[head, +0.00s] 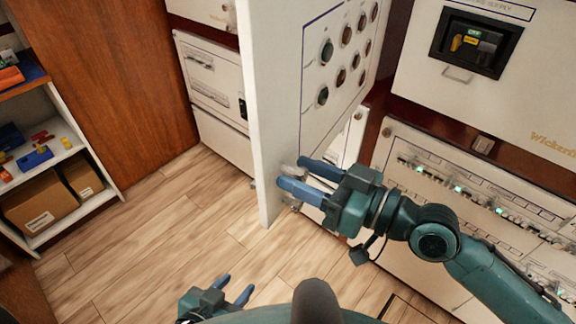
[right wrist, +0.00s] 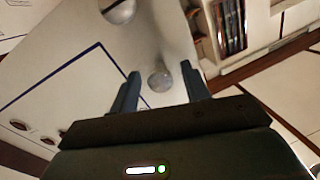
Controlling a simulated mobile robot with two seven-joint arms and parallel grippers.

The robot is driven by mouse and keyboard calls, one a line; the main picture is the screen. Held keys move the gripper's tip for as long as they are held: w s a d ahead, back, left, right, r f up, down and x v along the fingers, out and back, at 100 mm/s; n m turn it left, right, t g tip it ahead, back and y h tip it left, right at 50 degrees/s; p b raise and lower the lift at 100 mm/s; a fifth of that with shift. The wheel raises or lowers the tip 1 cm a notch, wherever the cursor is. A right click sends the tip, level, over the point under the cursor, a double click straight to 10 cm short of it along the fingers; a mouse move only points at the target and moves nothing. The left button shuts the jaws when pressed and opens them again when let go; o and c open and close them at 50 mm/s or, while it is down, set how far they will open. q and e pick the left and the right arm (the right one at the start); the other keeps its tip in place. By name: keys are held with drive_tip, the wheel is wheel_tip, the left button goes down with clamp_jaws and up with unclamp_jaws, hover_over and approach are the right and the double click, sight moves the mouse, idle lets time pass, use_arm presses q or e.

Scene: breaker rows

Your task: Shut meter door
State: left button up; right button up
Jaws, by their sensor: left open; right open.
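The meter door appears to be the white panel (head: 285,100) standing swung out from the cabinets, with rows of round dark buttons or lamps on its right-hand face. My right gripper (head: 292,172) is open at the door's lower part, on the buttoned side. In the right wrist view a small round knob (right wrist: 160,78) on the white surface sits between the open fingers (right wrist: 160,70); I cannot tell whether they touch it. My left gripper (head: 232,289) is open and empty, low over the floor, away from the door.
A shelf (head: 75,215) with boxes stands at the left. The wooden floor (head: 170,230) between is clear.

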drive_tip(key=shift+w+a, duration=0.15)
drive_tip(key=shift+a, duration=0.2)
clamp_jaws()
idle(0.4)
